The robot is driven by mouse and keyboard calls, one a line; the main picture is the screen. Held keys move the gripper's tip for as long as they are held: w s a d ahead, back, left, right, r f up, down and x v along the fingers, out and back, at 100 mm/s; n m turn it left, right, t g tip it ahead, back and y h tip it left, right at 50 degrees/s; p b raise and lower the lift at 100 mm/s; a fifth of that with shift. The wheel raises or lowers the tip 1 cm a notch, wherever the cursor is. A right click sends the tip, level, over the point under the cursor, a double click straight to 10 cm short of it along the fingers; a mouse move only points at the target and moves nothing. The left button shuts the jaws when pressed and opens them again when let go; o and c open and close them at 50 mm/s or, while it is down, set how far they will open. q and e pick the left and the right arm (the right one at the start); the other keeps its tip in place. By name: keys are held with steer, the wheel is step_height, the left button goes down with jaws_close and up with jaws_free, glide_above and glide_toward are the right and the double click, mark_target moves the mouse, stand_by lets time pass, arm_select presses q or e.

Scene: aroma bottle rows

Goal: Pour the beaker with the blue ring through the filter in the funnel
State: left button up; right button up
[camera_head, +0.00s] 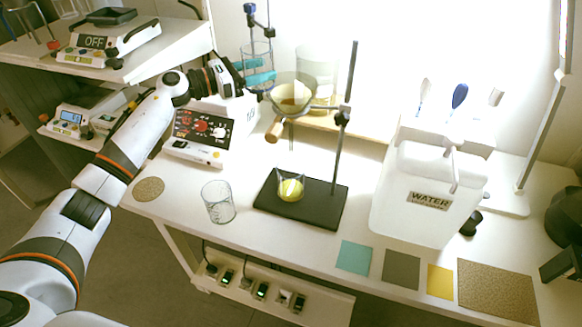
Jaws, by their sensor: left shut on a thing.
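My left gripper (252,72) is at the back, left of the funnel (292,100), and is shut on a clear glass beaker (257,50). Teal parts show at the beaker's sides; I cannot tell whether they are its ring or finger pads. The beaker looks about upright, and its contents cannot be made out. The funnel holds a pale filter (293,90) and hangs on a black stand (338,165). A small beaker with yellow contents (291,189) stands on the stand's base below the funnel.
An empty-looking glass beaker (218,203) stands near the front edge. A red-and-black panelled device (202,128) is behind it. A white container labelled WATER (428,195) stands right of the stand. Flat coloured squares, one of them teal (356,257), lie along the front edge.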

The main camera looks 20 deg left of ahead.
arm_select(q)
steer(key=w+a+r, duration=0.3)
steer(key=r, duration=0.1)
steer(key=shift+a+r, duration=0.25)
steer(key=shift+r, duration=0.05)
stand_by(0.5)
